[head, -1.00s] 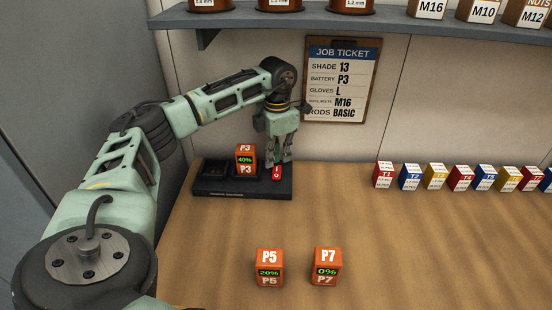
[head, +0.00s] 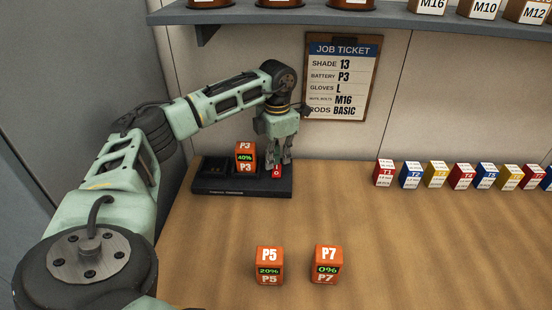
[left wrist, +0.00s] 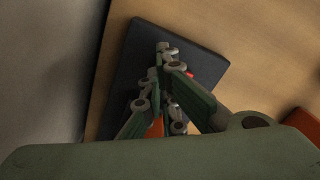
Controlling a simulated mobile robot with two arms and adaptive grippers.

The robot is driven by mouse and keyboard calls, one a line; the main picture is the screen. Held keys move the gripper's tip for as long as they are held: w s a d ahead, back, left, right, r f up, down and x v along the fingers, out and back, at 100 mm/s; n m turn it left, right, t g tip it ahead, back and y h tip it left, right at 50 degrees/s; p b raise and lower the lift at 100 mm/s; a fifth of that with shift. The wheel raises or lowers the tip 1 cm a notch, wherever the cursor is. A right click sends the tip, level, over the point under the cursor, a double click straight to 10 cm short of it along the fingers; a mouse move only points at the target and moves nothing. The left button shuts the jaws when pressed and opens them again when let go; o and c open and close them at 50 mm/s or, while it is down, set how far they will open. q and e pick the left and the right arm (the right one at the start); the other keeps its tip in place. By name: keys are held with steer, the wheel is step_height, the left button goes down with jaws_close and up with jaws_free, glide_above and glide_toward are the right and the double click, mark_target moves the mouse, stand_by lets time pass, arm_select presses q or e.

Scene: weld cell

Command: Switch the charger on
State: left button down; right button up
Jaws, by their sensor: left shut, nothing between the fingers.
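The black charger (head: 215,188) stands at the back left of the bench. The orange P3 battery (head: 245,157), marked 40%, stands upright in it. The red switch (head: 277,172), marked I and O, is at the charger's right end. My left gripper (head: 279,165) points down at the switch and partly covers it; I cannot tell whether it touches. Its fingers are shut with nothing between them. In the left wrist view the shut fingers (left wrist: 166,60) are over the charger (left wrist: 200,60), with a bit of the red switch (left wrist: 189,74) beside them. My right gripper is not in view.
Orange batteries P5 (head: 269,266) and P7 (head: 327,265) stand near the front. A row of coloured boxes (head: 460,177) stands at the back right. The job ticket (head: 342,78) hangs on the wall below a shelf (head: 400,22). The middle of the bench is clear.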

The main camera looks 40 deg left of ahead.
mark_target(277, 166)
arm_select(q)
steer(key=shift+f, duration=0.3)
step_height(277, 166, up, 7)
steer(key=p, duration=0.5)
steer(key=shift+r+p, duration=0.1)
steer(key=shift+p, duration=0.3)
stand_by(0.5)
